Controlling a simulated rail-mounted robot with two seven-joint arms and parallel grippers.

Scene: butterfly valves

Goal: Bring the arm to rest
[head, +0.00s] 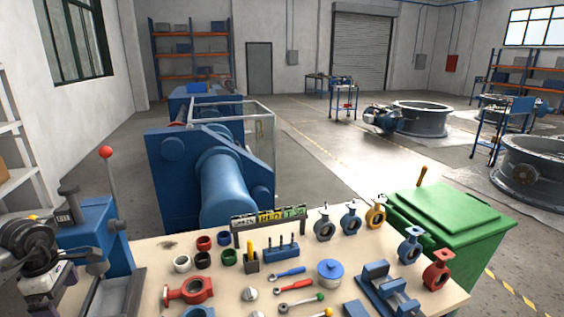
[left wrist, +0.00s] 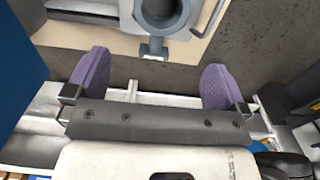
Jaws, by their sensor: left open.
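My left arm comes in at the lower left of the head view, beside a blue lever press (head: 100,235). Its fingertips cannot be made out there. In the left wrist view my left gripper (left wrist: 153,80) is open, with two purple finger pads wide apart and nothing between them. A grey ring-shaped valve body (left wrist: 163,12) with a short stem lies past the fingertips at the top of that view, apart from both pads. My right gripper is not in view.
The workbench (head: 150,262) holds a red valve body (head: 188,291), coloured rings, hand tools, a blue vise (head: 388,288) and several small valves along its right side. A green bin (head: 450,225) stands at the right. A large blue machine (head: 205,180) stands behind the bench.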

